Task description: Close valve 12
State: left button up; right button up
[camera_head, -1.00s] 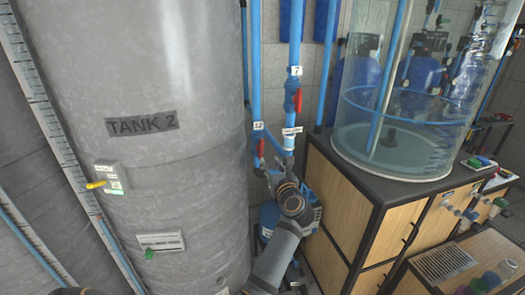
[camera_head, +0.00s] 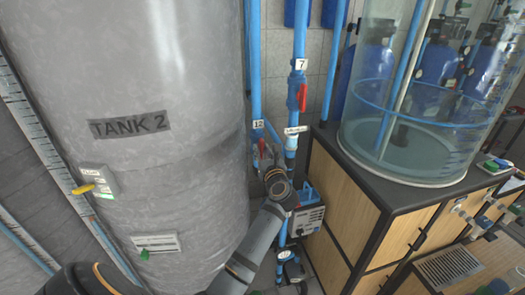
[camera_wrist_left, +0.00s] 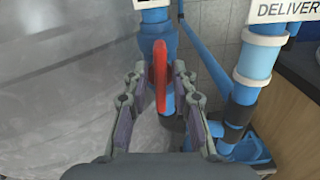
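Valve 12 has a red handle (camera_head: 262,149) on a blue vertical pipe beside Tank 2, below a white label reading 12 (camera_head: 258,125). In the left wrist view the red handle (camera_wrist_left: 160,76) stands upright, seen nearly edge-on, in line with its pipe. My left gripper (camera_head: 268,166) is just below and in front of the handle in the head view. In the left wrist view the fingers of that gripper (camera_wrist_left: 158,72) are open, one on each side of the handle, with visible gaps. My right gripper is not in view.
Tank 2 (camera_head: 170,190) is close on the left. Another red handle, valve 7 (camera_head: 302,97), is on the pipe to the right. A wooden cabinet (camera_head: 345,190) with a clear cylinder (camera_head: 415,150) stands at the right. A pump unit (camera_head: 307,219) sits low behind the arm.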

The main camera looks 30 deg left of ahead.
pick_arm(q)
grip_shut()
jog(key=m+p, duration=0.4)
jog(key=shift+w+d+r, duration=0.1)
jog(key=shift+w+r, duration=0.05)
jog(key=shift+r, duration=0.05)
jog(key=shift+w+d+f+m+p, duration=0.1)
jog(key=shift+f+m+p, duration=0.1)
jog(key=shift+m+p, duration=1.4)
jog(key=shift+w+f+m+p, duration=0.2)
jog(key=shift+m+p, duration=0.45)
jog(key=shift+m, duration=1.95)
jog(key=shift+s+d+f+m+p, duration=0.1)
jog(key=shift+f+m+p, duration=0.15)
jog(key=shift+m+p, duration=1.35)
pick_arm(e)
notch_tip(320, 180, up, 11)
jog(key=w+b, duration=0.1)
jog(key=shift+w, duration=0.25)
pick_arm(q)
jog(key=shift+m, duration=0.7)
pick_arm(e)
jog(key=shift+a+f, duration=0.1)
pick_arm(q)
jog(key=shift+o, duration=1.7)
grip_release()
